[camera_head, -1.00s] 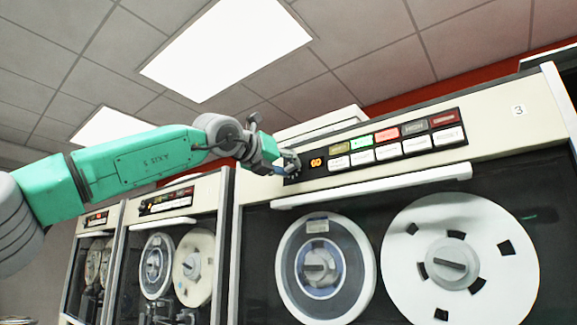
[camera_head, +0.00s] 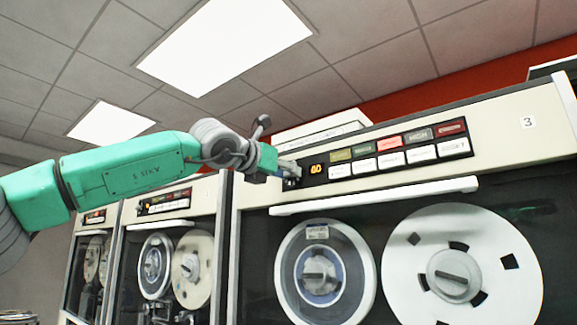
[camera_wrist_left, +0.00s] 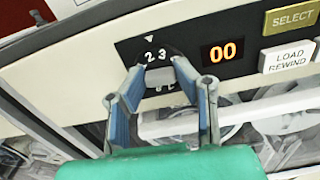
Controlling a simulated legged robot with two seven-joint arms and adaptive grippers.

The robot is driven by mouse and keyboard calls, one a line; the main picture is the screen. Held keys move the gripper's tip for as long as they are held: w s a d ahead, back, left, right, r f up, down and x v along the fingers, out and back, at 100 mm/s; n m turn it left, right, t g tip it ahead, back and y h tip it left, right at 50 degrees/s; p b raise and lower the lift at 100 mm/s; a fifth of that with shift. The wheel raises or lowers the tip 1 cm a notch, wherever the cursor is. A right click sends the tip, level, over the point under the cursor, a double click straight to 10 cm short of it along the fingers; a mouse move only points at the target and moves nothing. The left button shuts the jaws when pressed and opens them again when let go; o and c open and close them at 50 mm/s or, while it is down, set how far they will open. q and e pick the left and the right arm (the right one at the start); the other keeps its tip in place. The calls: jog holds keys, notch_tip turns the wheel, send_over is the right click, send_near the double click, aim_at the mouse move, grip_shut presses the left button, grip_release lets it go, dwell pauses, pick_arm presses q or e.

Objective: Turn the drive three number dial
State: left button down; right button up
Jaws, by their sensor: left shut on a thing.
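Drive three (camera_head: 510,125) is the nearest cream tape cabinet, marked "3". Its number dial (camera_wrist_left: 148,50) is dark and sits at the left end of the black control panel. In the left wrist view a white triangle stands above the dial's digits 2 and 3, and lower digits are partly hidden. My left gripper (camera_wrist_left: 157,72) is shut on the dial's knob, with a blue-grey finger on each side. In the head view the left gripper (camera_head: 290,173) covers the dial. My right gripper is not in view.
An orange display (camera_head: 316,169) reading 00 is just right of the dial. Rows of coloured and white buttons (camera_head: 391,160) follow. A white handle bar (camera_head: 375,195) runs below, above two tape reels (camera_head: 455,270). Two more tape cabinets (camera_head: 165,215) stand to the left.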

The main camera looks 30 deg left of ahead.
pick_arm(q)
jog(key=shift+s+a+r+m+p, duration=0.1)
jog(key=shift+r+m+p, duration=0.1)
jog(key=shift+m+p, duration=0.4)
jog(key=shift+r+m+p, duration=0.15)
jog(key=shift+m+p, duration=0.2)
jog(key=shift+m, duration=0.35)
jog(key=c, duration=1.4)
grip_release()
jog(key=shift+o, duration=0.7)
jog(key=shift+f, duration=0.2)
jog(key=shift+s, duration=0.1)
